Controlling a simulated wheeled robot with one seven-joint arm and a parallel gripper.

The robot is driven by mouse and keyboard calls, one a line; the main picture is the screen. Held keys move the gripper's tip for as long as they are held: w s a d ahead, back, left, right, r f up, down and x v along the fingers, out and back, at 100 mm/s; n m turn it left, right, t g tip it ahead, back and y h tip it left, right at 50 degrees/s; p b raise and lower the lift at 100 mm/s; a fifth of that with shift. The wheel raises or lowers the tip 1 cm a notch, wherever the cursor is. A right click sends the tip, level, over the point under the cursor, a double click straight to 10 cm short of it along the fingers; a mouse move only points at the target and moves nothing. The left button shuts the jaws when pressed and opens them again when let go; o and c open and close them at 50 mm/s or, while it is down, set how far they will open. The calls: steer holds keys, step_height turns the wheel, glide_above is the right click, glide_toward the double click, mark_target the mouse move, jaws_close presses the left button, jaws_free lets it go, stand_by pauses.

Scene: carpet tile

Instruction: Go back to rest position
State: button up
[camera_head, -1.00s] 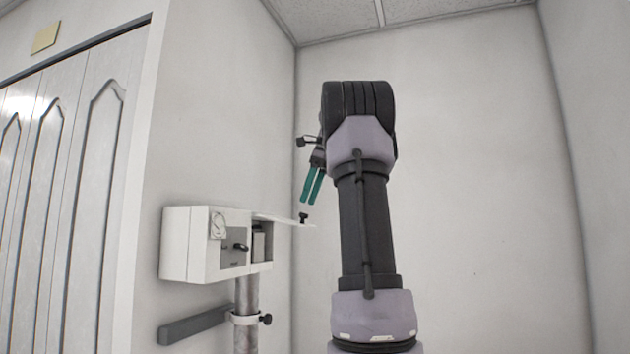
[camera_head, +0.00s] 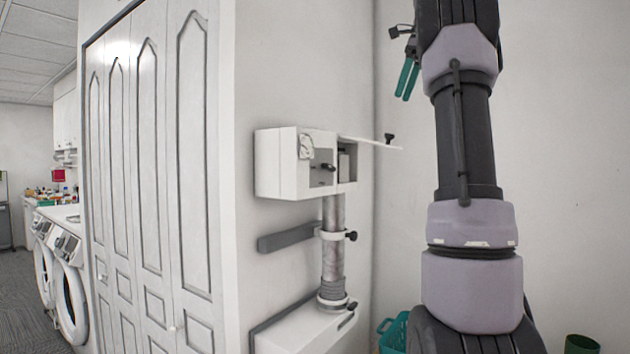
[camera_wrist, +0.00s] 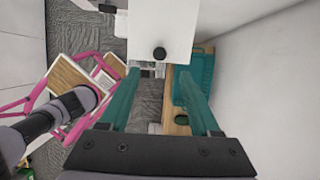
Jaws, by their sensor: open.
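My gripper (camera_head: 407,79) has teal fingers and hangs at the upper right of the head view, above and to the right of the white wall box. In the wrist view my gripper (camera_wrist: 157,95) is open, with a wide gap and nothing between its fingers. The white wall box (camera_head: 282,165) has its flap (camera_head: 372,143) standing open to the right, with a dark knob on it. The flap also shows in the wrist view (camera_wrist: 160,25), beyond the fingertips. The gripper looks apart from it.
A metal pipe (camera_head: 333,250) runs down from the box to a lower white unit (camera_head: 305,330). White folding doors (camera_head: 150,150) and washing machines (camera_head: 68,285) are at left. A teal basket (camera_head: 393,332) stands on the floor. A pink-framed item (camera_wrist: 75,85) is in the wrist view.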

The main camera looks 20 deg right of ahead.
steer(key=s+a+f+n+t, duration=0.2)
steer(key=s+a+f+n, duration=0.6)
steer(key=a+f+n, duration=0.3)
steer(key=s+a+f+n+t, duration=0.1)
steer(key=s+a+f+n, duration=0.8)
steer(key=f, duration=0.8)
steer(key=a+n, duration=0.3)
steer(key=n, duration=0.1)
steer(key=shift+s+f+t+h, duration=0.2)
steer(key=shift+f+t+h, duration=0.1)
steer(key=shift+f+t, duration=0.1)
